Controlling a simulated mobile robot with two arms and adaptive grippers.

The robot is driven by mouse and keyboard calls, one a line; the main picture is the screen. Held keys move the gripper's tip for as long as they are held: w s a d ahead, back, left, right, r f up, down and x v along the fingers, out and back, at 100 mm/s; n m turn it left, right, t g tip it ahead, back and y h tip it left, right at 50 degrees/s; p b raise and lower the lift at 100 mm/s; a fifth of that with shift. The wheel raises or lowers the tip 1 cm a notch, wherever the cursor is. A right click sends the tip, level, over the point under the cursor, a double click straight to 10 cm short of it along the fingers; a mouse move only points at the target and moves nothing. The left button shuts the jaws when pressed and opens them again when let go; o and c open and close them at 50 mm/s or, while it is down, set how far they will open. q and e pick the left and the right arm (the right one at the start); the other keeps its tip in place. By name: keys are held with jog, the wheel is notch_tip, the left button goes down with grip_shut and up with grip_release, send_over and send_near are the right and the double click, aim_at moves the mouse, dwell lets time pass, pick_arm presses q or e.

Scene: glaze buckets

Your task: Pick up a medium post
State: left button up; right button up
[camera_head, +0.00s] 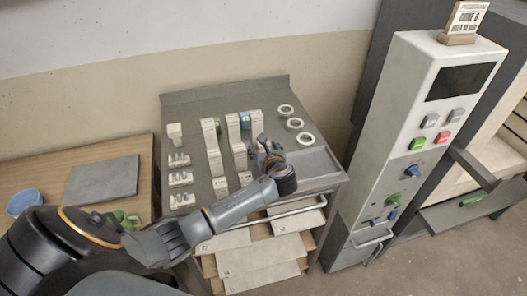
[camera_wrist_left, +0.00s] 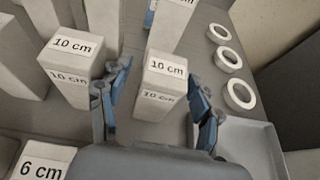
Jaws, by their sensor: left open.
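A white post labelled "10 cm" (camera_wrist_left: 158,92) stands upright between the two fingers of my left gripper (camera_wrist_left: 157,112) in the left wrist view. The gripper is open, with a finger on either side of the post; I cannot tell whether either touches it. Another "10 cm" post (camera_wrist_left: 70,70) stands just left of the left finger. A shorter "6 cm" post (camera_wrist_left: 42,163) is at the lower left. In the head view my left gripper (camera_head: 264,150) is over the right part of the grey worktop and hides much of the post there. My right gripper is not in view.
Taller posts stand behind the 10 cm ones, close together. Several white rings (camera_head: 294,124) lie to the right, with a shallow grey tray (camera_wrist_left: 255,140) in front. Small white pieces (camera_head: 180,179) stand at the worktop's left. A control cabinet (camera_head: 415,140) rises at the right.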

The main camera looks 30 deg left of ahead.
pick_arm(q)
jog(key=shift+w+a+f, duration=0.1)
jog(key=shift+a, duration=0.05)
jog(key=c, duration=1.3)
grip_shut()
